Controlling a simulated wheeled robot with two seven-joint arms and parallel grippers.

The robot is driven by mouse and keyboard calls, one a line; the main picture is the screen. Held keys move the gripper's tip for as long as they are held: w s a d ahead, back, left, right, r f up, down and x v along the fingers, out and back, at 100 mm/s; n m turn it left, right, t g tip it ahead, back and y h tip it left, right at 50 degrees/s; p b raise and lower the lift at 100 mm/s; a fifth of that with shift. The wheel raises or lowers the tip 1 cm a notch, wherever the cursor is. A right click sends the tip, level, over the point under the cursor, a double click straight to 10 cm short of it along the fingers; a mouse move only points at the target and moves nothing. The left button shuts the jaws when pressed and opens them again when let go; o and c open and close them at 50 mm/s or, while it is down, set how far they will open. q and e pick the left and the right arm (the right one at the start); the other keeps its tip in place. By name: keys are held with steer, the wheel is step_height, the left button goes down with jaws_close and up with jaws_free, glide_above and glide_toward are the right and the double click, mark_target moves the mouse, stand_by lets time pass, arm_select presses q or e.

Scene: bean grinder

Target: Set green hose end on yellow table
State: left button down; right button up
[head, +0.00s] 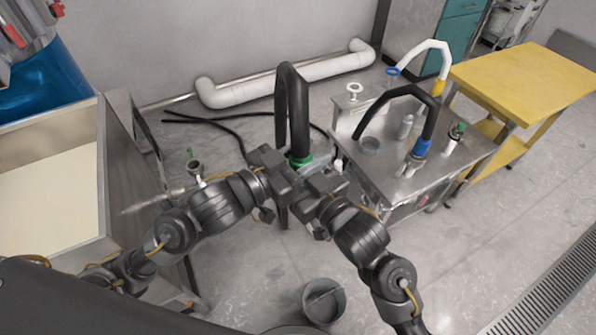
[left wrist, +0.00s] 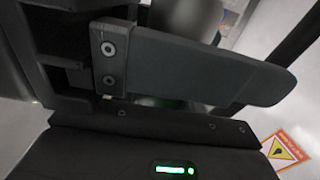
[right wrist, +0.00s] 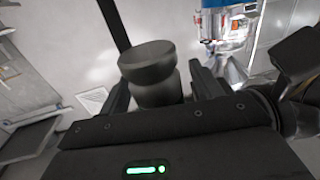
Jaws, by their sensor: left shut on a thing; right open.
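The green hose end (head: 301,161) is a green collar at the bottom of a black hose that loops upward, left of the steel bench in the head view. My left gripper (head: 292,174) is shut on the hose end; the jaws hide part of it. In the left wrist view a dark finger covers most of the picture, with a grey rounded part behind it. My right gripper (head: 324,181) is open, just right of the left one. In the right wrist view a dark grey cylinder (right wrist: 150,72) shows between its fingers. The yellow table (head: 525,80) stands far right.
The steel bench (head: 385,165) carries a black hose with a blue collar (head: 421,147) and stands between my grippers and the yellow table. A white hose with a yellow end (head: 438,87) rises behind it. A grey bucket (head: 324,302) stands on the floor. The yellow top is clear.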

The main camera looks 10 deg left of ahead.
steer(key=c, duration=1.2)
arm_select(q)
steer(key=c, duration=0.8)
jaws_free()
arm_select(e)
steer(key=shift+c, duration=1)
arm_select(q)
steer(key=shift+d, duration=0.1)
steer(key=shift+s+d, duration=0.1)
steer(key=shift+s, duration=0.05)
steer(key=shift+r, duration=0.1)
